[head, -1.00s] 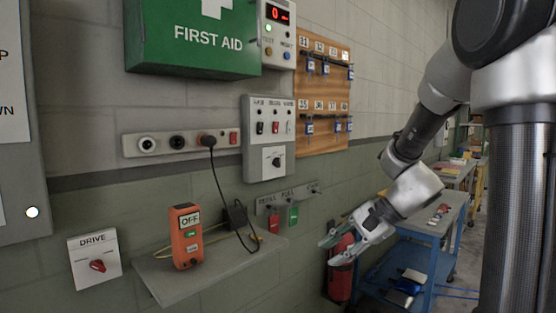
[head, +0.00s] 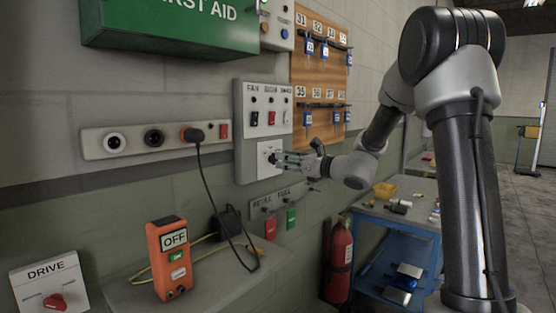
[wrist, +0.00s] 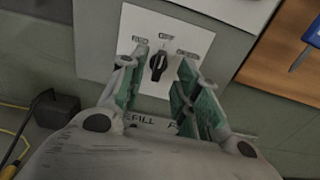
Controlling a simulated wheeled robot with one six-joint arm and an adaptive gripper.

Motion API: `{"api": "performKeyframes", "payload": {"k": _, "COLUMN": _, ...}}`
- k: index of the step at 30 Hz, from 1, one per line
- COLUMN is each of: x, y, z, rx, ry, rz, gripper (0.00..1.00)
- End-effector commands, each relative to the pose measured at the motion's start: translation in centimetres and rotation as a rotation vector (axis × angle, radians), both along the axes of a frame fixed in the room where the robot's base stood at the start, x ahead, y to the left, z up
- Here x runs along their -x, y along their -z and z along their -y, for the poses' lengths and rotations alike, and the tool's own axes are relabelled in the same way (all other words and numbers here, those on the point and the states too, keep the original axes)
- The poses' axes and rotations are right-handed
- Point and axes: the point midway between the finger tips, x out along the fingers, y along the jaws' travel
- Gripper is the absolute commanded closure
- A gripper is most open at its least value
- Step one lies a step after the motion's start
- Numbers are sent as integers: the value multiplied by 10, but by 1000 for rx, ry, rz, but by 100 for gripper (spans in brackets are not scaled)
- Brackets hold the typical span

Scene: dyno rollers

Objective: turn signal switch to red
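The signal switch is a black rotary knob (wrist: 157,66) on a white plate (wrist: 190,35), labelled RED at left, OFF at top and a partly blurred word, seemingly GREEN, at right. Its pointer stands up toward OFF. In the head view the knob (head: 273,158) is low on the grey wall box (head: 243,140). My gripper (head: 286,160) is right in front of it. In the wrist view my gripper (wrist: 158,74) is open, with one green-padded finger on each side of the knob. I see gaps between fingers and knob; the exact depth is unclear.
Above the knob are several rocker switches (head: 271,118). A key board (head: 320,75) hangs to the right. Below is a rail (head: 262,208) with red and green tags. A shelf (head: 205,285) with an orange device (head: 170,258) juts out at lower left.

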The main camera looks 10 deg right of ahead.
Motion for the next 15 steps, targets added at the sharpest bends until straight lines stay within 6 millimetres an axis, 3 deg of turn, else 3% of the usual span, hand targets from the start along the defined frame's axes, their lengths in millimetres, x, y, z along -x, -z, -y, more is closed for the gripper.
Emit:
{"api": "performKeyframes", "payload": {"k": 6, "x": -25, "y": 0, "z": -19, "rx": 2, "ry": -2, "rz": 1, "gripper": 68}}
{"api": "performKeyframes", "payload": {"k": 15, "x": -31, "y": 0, "z": -23, "rx": 2, "ry": 0, "rz": 0, "gripper": 68}}
